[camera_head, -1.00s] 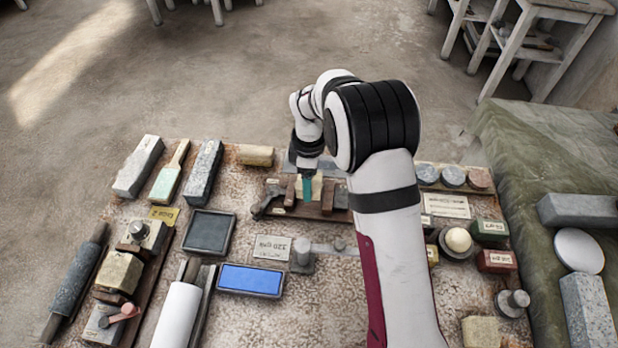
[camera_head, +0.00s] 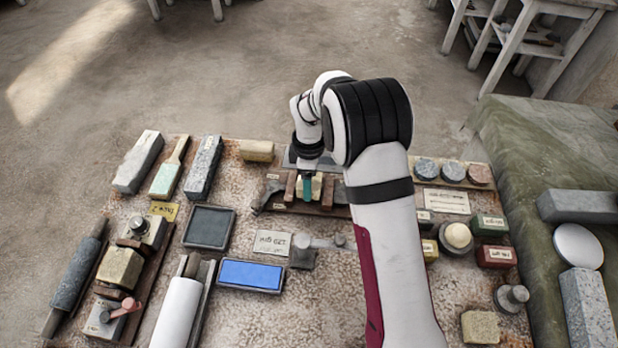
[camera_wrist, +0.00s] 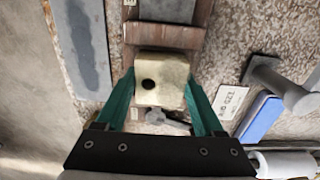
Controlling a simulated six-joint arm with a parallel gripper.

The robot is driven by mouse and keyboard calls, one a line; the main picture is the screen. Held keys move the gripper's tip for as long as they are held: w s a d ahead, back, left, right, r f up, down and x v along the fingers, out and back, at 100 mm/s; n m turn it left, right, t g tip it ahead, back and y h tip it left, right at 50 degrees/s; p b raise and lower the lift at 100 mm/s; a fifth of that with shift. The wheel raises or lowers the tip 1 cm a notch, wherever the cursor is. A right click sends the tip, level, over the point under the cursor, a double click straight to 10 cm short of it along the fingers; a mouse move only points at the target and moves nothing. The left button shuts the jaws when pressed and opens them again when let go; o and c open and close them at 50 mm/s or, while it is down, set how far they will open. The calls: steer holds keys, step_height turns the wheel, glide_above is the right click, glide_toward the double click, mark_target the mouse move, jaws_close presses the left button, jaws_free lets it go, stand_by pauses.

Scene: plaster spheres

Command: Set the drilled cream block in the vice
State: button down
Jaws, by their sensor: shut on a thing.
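The cream block (camera_wrist: 172,66) has a dark round hole in its face and sits between the two teal fingers of my gripper (camera_wrist: 161,78) in the wrist view. My gripper is shut on its left and right sides. In the head view the block (camera_head: 316,186) is partly hidden behind the gripper (camera_head: 306,188), upright between the brown jaws of the vice (camera_head: 328,193). In the wrist view a brown jaw (camera_wrist: 165,36) lies just above the block. I cannot tell whether the block rests on the vice bed.
A dark grey tray (camera_head: 209,228), a labelled plate (camera_head: 272,243) and a blue-topped stone (camera_head: 250,276) lie in front of the vice. A cream cylinder (camera_head: 257,151) is behind left. A cream ball (camera_head: 458,235) and small boxes stand to the right.

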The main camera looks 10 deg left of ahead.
steer(key=shift+f, duration=0.85)
jaws_free()
steer(key=shift+r, duration=2.05)
